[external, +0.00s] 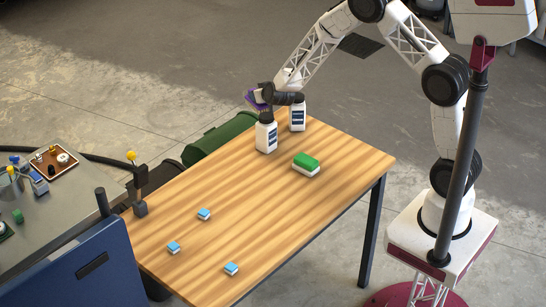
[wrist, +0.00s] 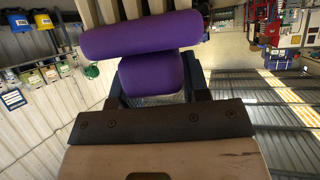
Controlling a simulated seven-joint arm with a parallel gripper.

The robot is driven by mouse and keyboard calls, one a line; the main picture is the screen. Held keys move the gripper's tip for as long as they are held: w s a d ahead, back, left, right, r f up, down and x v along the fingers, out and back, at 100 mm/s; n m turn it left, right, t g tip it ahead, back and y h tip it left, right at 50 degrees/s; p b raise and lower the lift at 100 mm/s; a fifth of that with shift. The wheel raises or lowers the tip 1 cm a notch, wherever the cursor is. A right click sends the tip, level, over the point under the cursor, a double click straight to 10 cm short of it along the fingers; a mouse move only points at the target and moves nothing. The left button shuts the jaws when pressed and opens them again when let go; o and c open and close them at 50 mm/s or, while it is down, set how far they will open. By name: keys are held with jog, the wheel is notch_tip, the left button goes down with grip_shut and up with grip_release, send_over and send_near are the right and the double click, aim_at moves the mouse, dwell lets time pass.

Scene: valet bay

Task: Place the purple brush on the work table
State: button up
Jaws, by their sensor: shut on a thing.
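My gripper (external: 264,95) is above the far end of the wooden work table (external: 245,185), close to two white bottles. It is shut on the purple brush (external: 254,98), which is up off the table top.
White bottles (external: 266,134) and (external: 298,115) stand at the table's far end. A green-topped brush or sponge (external: 306,163) lies near the right edge. Small blue-topped blocks (external: 204,214) lie nearer. A clamp post (external: 139,190) is at the left edge. The table's middle is clear.

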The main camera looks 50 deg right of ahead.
jog(key=shift+r, duration=0.15)
notch_tip(320, 180, up, 16)
jog(key=s+d+m+g+h, duration=0.1)
jog(key=s+m+g+h, duration=0.35)
jog(key=s, duration=3.55)
notch_tip(320, 180, down, 12)
jog(key=m+t, duration=0.1)
jog(key=shift+d+r, duration=0.2)
jog(key=shift+r, duration=0.05)
jog(key=shift+f+t+h, duration=0.1)
jog(key=shift+t+h, duration=0.15)
jog(key=shift+f, duration=3.25)
jog(key=shift+f, duration=0.65)
